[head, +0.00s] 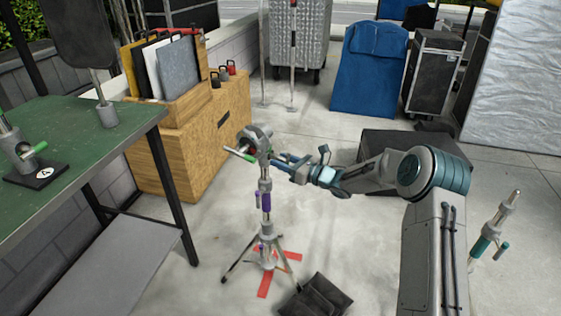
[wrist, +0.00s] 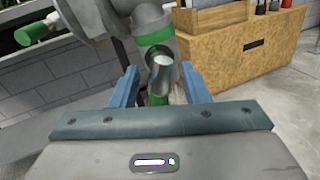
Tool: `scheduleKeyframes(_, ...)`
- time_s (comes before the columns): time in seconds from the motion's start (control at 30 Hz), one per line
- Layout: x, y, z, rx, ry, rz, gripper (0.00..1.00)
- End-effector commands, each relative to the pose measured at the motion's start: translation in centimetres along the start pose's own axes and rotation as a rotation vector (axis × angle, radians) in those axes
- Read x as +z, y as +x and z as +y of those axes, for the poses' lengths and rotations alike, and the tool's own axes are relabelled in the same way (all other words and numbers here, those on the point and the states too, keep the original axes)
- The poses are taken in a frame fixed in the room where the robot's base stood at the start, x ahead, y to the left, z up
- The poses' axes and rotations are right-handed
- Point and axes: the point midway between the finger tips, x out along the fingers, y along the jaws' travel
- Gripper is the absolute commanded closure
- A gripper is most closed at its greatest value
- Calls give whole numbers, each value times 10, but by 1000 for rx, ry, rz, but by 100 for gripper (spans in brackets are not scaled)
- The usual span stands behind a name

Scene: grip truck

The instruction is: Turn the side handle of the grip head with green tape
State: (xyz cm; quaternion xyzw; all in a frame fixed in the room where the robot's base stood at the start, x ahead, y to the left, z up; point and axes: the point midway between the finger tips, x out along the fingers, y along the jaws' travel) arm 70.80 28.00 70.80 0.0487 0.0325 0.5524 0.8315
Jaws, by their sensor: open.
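The grip head (head: 255,139) is a grey round head on top of a light stand with purple tape (head: 265,201) lower down. A green-tipped handle (wrist: 36,32) shows at upper left. My gripper (head: 282,161) is open at the head's right side, its blue fingers (wrist: 159,75) either side of the stub. Contact cannot be told.
A green table (head: 80,150) at left bears another green-handled fitting (head: 30,152). A wooden crate (head: 200,140) stands behind the stand. A black bag (head: 318,298) lies by the tripod legs and red floor tape (head: 265,284). A teal-taped stand (head: 484,245) is at right.

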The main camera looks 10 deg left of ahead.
Motion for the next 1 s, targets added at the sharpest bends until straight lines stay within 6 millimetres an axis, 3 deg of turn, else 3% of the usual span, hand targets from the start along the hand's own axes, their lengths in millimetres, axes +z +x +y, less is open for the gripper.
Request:
scheduleKeyframes(0.4,0,9,0,0,1,-1,59)
scheduleKeyframes(0.57,0,9,0,0,1,0,100)
scheduleKeyframes(1.0,-3,9,0,3,68,0,100)
